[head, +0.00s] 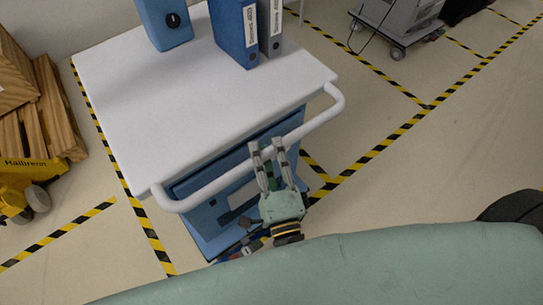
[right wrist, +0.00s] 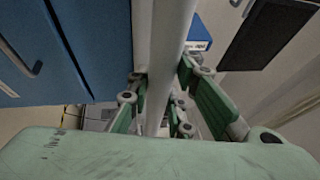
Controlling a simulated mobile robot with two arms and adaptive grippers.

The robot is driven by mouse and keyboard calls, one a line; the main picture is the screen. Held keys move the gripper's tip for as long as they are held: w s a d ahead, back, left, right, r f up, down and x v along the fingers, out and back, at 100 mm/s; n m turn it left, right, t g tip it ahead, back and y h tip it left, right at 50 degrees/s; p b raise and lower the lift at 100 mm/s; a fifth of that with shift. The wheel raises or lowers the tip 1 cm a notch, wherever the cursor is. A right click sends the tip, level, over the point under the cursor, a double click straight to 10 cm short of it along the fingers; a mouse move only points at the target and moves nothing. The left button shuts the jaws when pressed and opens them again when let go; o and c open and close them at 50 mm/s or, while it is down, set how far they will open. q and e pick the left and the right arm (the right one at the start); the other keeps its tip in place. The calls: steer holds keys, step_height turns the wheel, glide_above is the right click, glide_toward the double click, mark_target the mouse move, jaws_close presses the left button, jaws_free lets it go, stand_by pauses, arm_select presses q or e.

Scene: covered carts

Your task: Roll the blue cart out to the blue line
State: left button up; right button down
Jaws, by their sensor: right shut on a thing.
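The blue cart (head: 185,95) has a white top, a blue body and a white tubular handle (head: 330,115) along its near side. My right gripper (head: 267,148) is shut on the handle, right of its middle. In the right wrist view the white handle tube (right wrist: 165,50) runs between the green and grey fingers of the gripper (right wrist: 163,95), with the cart's blue front (right wrist: 85,40) at left. No blue line shows. My left gripper is not in view.
Yellow-black floor tape (head: 385,145) borders the cart's bay. A yellow pallet truck (head: 30,175) with wooden crates (head: 40,110) is at left. A grey machine on a dark trolley (head: 397,25) stands at upper right.

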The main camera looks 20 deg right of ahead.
steer(key=shift+w+a, duration=0.3)
steer(key=shift+w, duration=0.3)
steer(key=c, duration=2)
jaws_free()
steer(key=shift+w+f, duration=0.1)
steer(key=o, duration=0.4)
steer(key=shift+s+d, duration=0.1)
steer(key=shift+s, duration=0.35)
steer(key=shift+o, duration=0.2)
steer(key=shift+w, duration=0.1)
steer(key=s+f, duration=0.2)
steer(key=s, duration=0.9)
steer(key=shift+s+a, duration=0.3)
steer(key=shift+s, duration=0.1)
